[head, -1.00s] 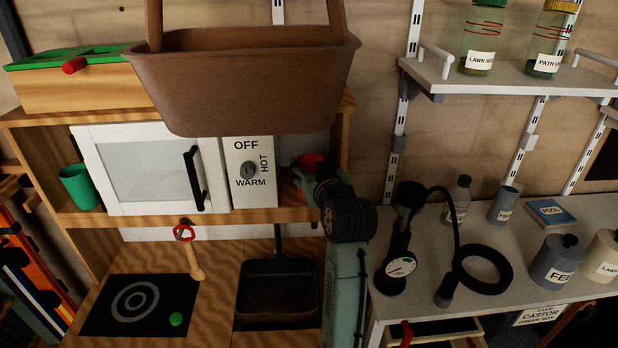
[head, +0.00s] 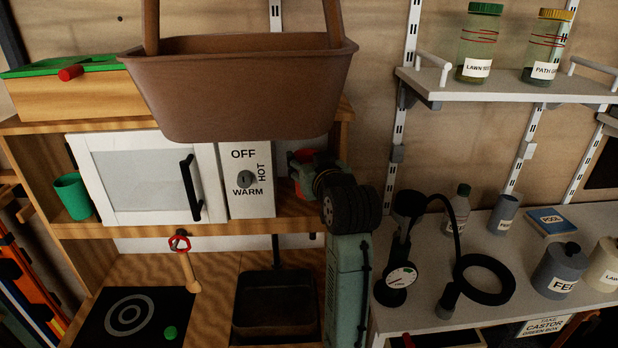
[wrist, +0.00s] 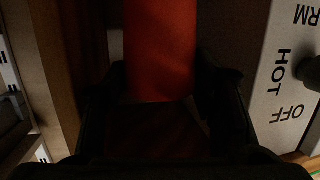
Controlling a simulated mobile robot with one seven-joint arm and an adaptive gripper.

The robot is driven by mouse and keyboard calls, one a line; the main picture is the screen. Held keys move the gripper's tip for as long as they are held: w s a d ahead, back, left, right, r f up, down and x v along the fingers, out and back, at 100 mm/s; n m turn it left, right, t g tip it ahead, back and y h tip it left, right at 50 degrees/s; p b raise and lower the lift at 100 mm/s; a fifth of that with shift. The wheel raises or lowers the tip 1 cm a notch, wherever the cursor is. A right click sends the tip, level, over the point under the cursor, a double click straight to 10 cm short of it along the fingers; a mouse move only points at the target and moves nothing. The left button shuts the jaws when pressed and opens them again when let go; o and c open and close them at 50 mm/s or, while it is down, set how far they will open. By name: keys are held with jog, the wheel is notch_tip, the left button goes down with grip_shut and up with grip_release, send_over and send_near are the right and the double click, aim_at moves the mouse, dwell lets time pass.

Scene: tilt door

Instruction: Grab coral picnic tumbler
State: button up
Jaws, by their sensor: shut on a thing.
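The coral tumbler (wrist: 160,50) is a red-orange cylinder between the dark fingers of my gripper (wrist: 160,88) in the wrist view. In the head view the tumbler (head: 302,158) shows as a small orange-red patch in the open bay right of the knob panel. My gripper (head: 312,178) reaches into that bay and is shut on the tumbler. My wrist and fingers hide most of the tumbler in the head view, and its base is hard to see.
The knob panel (head: 246,180) stands close on the left of the bay, and a wooden side wall (head: 343,135) bounds its right. A brown basket (head: 240,90) hangs above. A green cup (head: 73,196) stands at the far left. A gauge (head: 401,277) stands on the grey bench.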

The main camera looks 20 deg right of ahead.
notch_tip(320, 180, up, 3)
jog(key=shift+f, duration=0.2)
jog(key=s+a+b, duration=0.2)
jog(key=s+b, duration=0.2)
jog(key=s, duration=0.5)
jog(key=s+a+b, duration=0.3)
jog(key=s+b, duration=0.2)
jog(key=s, duration=0.4)
jog(key=shift+s+a, duration=0.2)
jog(key=shift+s, duration=0.05)
